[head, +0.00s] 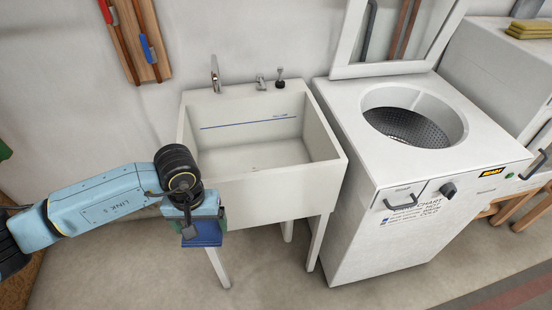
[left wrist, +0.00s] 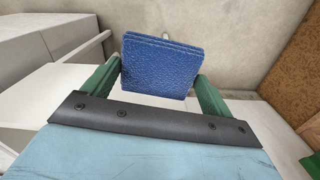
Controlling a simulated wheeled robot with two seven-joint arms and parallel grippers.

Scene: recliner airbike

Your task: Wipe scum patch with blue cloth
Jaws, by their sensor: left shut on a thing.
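The blue cloth (head: 205,238) is a folded pad held in my left gripper (head: 203,222), in front of the sink's front left corner and outside the basin. In the left wrist view the cloth (left wrist: 160,66) sits between the two green fingers of my left gripper (left wrist: 158,82), which is shut on it. I cannot make out a clear scum patch. The white sink (head: 268,210) shows a blue line (head: 250,122) on its inner back wall. My right gripper is not in view.
A faucet (head: 215,74) and small fittings stand on the sink's back ledge. A white washer (head: 370,235) with an open round drum stands close on the right. A wooden rack (head: 135,40) hangs on the wall at upper left. The basin looks empty.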

